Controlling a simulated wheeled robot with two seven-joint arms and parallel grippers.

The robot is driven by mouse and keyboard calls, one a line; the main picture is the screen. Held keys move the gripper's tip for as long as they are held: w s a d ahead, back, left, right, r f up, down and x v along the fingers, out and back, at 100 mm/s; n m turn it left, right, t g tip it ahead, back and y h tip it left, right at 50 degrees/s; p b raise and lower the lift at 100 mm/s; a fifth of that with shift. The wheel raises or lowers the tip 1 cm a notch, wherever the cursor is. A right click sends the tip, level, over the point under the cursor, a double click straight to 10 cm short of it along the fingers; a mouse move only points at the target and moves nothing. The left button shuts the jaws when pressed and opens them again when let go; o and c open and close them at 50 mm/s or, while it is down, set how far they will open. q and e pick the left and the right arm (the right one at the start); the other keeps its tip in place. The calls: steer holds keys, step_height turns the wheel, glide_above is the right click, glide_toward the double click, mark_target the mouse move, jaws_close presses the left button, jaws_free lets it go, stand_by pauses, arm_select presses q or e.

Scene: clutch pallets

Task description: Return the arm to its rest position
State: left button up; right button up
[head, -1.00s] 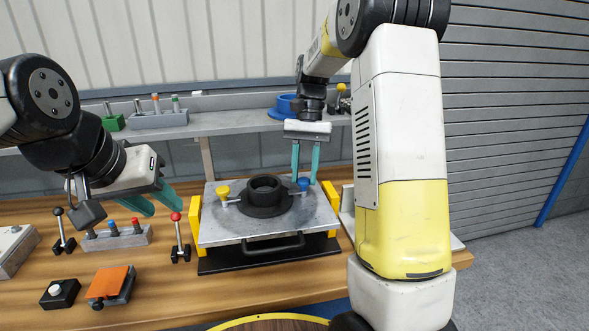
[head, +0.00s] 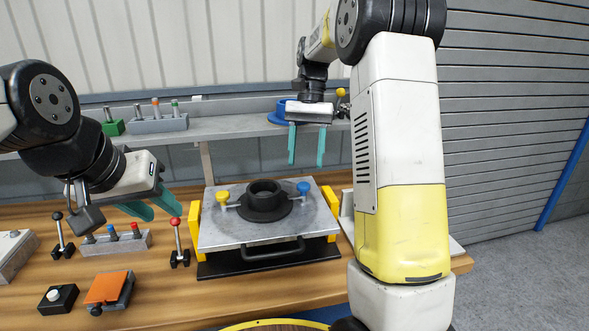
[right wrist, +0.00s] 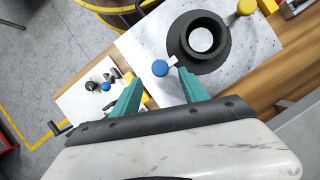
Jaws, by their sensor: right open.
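My right gripper (head: 306,160) has teal fingers that are parted and empty. It hangs above the right back part of the metal pallet plate (head: 222,238), clear of it. The black clutch ring (head: 264,201) sits on the plate between a yellow knob (head: 223,196) and a blue knob (head: 303,187). In the right wrist view the fingers (right wrist: 158,95) stand apart, with the blue knob (right wrist: 160,68) beyond them and the ring (right wrist: 198,42) farther off. My left gripper (head: 155,208) is at the left above the bench; its two teal fingers overlap in view, so its opening is unclear.
A red-knobbed clamp (head: 177,240) stands left of the plate. A grey block with coloured pegs (head: 118,241), an orange pad (head: 106,287) and a button box (head: 57,297) are on the bench (head: 180,290). A shelf (head: 230,127) at the back holds a blue ring (head: 283,108).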

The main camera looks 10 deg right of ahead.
steer(key=shift+v, duration=1.2)
steer(key=s+a+n+t, duration=0.1)
steer(key=s+n+t, duration=0.3)
steer(key=s+t, duration=0.6)
steer(key=shift+s+n+y, duration=0.3)
steer(key=shift+s+n, duration=0.1)
steer(key=shift+s, duration=5.1)
steer(key=shift+r, duration=0.1)
